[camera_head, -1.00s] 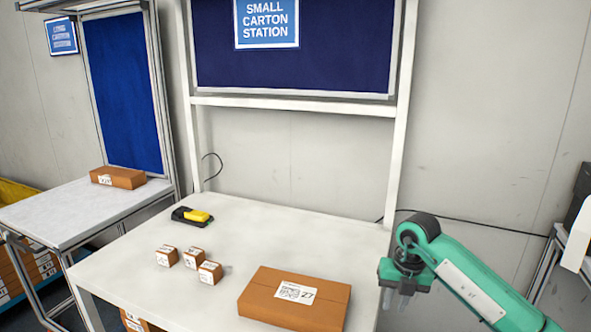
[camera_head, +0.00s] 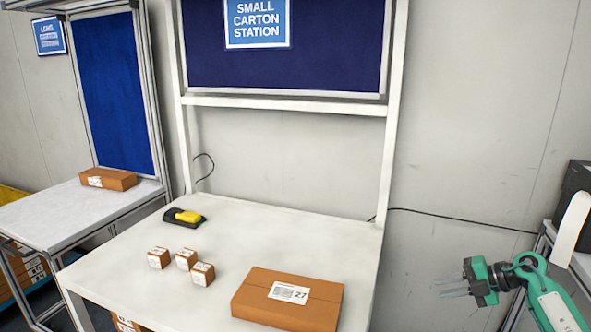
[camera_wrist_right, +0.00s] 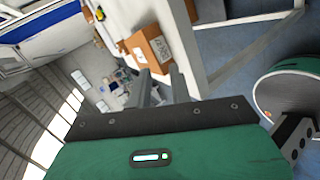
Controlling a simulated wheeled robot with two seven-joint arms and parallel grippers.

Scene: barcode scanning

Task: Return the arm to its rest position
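My right gripper (camera_head: 440,287) is green and black and hangs to the right of the white small-carton table (camera_head: 350,235), clear of it. Its two thin grey fingers point left and stand apart with nothing between them. In the right wrist view the fingers (camera_wrist_right: 161,86) also show a gap. My left gripper is not in view.
On the table are a large brown carton (camera_head: 288,298) with a label, several small boxes (camera_head: 184,260) and a black-and-yellow scanner (camera_head: 184,216). Another table (camera_head: 50,218) at left holds a carton (camera_head: 108,179). A dark object (camera_head: 575,190) is at the right edge.

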